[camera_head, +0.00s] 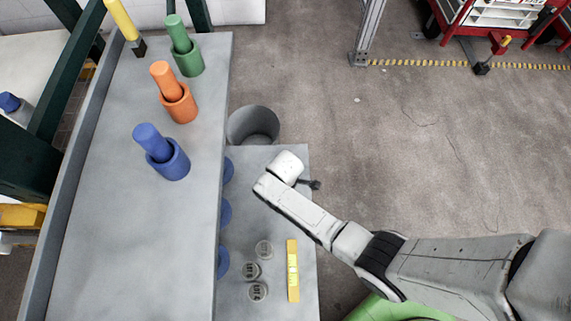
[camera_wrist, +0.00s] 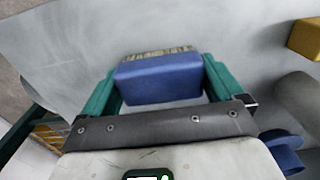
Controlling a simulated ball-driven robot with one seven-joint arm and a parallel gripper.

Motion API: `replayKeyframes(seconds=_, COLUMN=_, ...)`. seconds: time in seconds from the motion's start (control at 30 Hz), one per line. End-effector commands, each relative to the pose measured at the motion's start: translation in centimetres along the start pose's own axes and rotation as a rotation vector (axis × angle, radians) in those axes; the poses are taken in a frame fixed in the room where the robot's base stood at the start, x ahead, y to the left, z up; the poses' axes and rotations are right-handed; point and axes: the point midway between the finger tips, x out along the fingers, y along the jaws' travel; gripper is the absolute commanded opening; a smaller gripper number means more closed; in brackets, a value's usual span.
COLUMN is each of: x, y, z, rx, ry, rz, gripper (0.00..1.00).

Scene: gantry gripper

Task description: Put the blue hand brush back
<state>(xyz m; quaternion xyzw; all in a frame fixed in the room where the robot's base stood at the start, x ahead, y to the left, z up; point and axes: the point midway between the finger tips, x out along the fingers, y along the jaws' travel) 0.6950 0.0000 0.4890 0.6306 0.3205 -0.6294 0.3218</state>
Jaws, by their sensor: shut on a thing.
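The blue hand brush (camera_wrist: 160,80) shows in the wrist view as a blue block with pale bristles along its far edge. My gripper (camera_wrist: 160,84) is shut on it, with a green finger on each side. In the head view my wrist (camera_head: 284,168) is over the far end of the lower grey surface (camera_head: 285,210). The brush cannot be made out there, and the fingers are mostly hidden by my arm; only a small dark part shows beside the wrist.
The higher grey bench (camera_head: 110,240) carries blue (camera_head: 170,163), orange (camera_head: 182,105) and green (camera_head: 190,62) cups with handles in them. A grey bin (camera_head: 253,125) stands beyond the lower surface. That surface holds several blue round things, grey weights (camera_head: 257,291) and a yellow bar (camera_head: 292,270).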

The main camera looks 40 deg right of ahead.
Motion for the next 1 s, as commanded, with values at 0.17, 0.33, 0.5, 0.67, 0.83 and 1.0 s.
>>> replayKeyframes(seconds=0.17, x=0.2, y=0.0, z=0.0, rx=0.0, ry=0.0, rz=0.0, gripper=1.0)
replayKeyframes(seconds=0.33, x=0.1, y=0.0, z=0.0, rx=0.0, ry=0.0, rz=0.0, gripper=1.0)
replayKeyframes(seconds=0.5, x=-1.4, y=0.0, z=0.0, rx=0.0, ry=0.001, rz=0.002, gripper=1.0)
replayKeyframes(seconds=0.67, x=-4.5, y=0.0, z=0.0, rx=0.0, ry=0.002, rz=0.002, gripper=1.0)
replayKeyframes(seconds=0.83, x=-8.0, y=0.0, z=0.0, rx=0.0, ry=0.002, rz=0.002, gripper=1.0)
replayKeyframes(seconds=1.0, x=-10.6, y=0.0, z=0.0, rx=0.0, ry=0.001, rz=0.001, gripper=1.0)
